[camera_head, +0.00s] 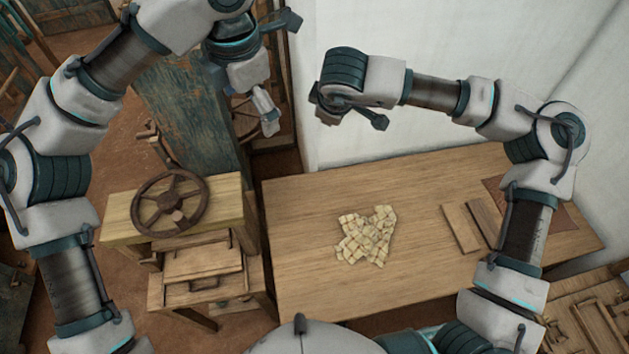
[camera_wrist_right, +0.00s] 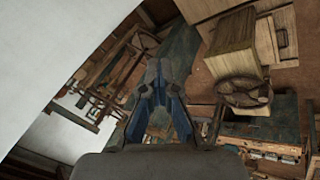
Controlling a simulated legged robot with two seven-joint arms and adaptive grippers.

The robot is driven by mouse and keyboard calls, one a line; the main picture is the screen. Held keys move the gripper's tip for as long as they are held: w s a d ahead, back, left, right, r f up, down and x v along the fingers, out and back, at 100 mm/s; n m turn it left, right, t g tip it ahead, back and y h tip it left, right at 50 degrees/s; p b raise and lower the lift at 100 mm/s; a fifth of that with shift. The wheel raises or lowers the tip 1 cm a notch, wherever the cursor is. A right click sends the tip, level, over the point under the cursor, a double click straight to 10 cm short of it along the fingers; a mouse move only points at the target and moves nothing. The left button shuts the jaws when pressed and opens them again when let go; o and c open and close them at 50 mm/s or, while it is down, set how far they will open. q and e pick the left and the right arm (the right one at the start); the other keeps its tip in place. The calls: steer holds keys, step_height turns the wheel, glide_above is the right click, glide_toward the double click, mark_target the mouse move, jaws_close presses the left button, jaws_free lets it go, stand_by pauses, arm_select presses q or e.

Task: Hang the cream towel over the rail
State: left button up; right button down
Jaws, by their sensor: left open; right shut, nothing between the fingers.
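The cream towel (camera_head: 367,237) lies crumpled on the wooden table, with a small check pattern. My left gripper (camera_head: 267,112) is in the air at the upper middle of the head view, left of and beyond the towel, clear of it. It is open and empty. My right wrist is raised in front of the white wall, beyond the towel; its fingers are hard to make out there. In the right wrist view my right gripper (camera_wrist_right: 158,82) is shut and empty. I cannot make out for sure which part is the rail.
The wooden table (camera_head: 300,210) has bare room around the towel. Flat wooden pieces (camera_head: 461,228) and a reddish-brown cloth (camera_head: 560,215) lie at its right. A wooden stand with a spoked wheel (camera_head: 170,203) is at the left. A white wall (camera_head: 440,40) rises behind the table.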

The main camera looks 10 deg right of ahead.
arm_select(q)
steer(key=shift+r, duration=0.1)
arm_select(e)
jaws_free()
stand_by(0.8)
